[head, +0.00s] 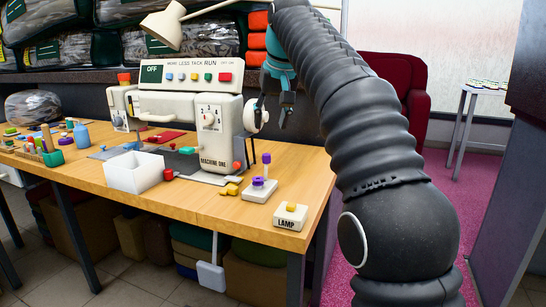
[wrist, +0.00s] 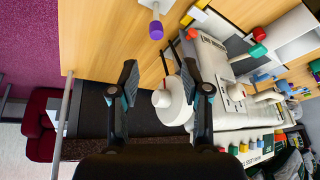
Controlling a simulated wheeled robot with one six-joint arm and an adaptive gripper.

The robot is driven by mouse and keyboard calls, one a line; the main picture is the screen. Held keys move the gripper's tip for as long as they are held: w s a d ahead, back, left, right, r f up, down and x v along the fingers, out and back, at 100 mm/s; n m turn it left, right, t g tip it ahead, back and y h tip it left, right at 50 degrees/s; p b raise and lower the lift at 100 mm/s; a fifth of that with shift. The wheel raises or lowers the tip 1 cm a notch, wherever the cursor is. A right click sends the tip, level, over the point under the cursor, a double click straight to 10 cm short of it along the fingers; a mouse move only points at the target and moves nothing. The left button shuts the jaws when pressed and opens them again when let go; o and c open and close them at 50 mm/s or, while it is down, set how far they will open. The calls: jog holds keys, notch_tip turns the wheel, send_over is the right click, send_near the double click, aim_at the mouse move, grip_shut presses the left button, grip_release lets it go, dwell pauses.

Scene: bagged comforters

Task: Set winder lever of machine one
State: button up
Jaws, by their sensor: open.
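Machine one (head: 214,130) is a white sewing machine on the wooden table, labelled MACHINE ONE, with a numbered dial (head: 209,117) and an OFF panel. Its white handwheel (head: 256,117) sticks out on the right side. My gripper (head: 272,108) is open and empty beside the handwheel. In the wrist view my gripper (wrist: 158,85) has its fingers spread, with the rounded handwheel (wrist: 174,100) showing between them, nearer the right finger. I cannot tell whether they touch. I cannot make out the winder lever for certain; part of the machine's right side is behind my gripper.
A stand with purple spools (head: 259,186) and a LAMP switch box (head: 291,215) stand at the table's right front. A white open box (head: 134,173) sits in front of the machine. A red armchair (head: 400,85) is behind my arm. Pink floor (head: 480,195) is clear at right.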

aim_at(267, 158)
jog(key=b+x, duration=0.1)
jog(key=x, duration=0.3)
jog(key=b+x, duration=0.2)
jog(key=x, duration=0.3)
jog(key=s+b+x, duration=0.1)
jog(key=x, duration=0.3)
jog(key=shift+w+d+f, duration=0.1)
jog(key=shift+d+f, duration=0.25)
jog(key=shift+f, duration=0.1)
grip_shut()
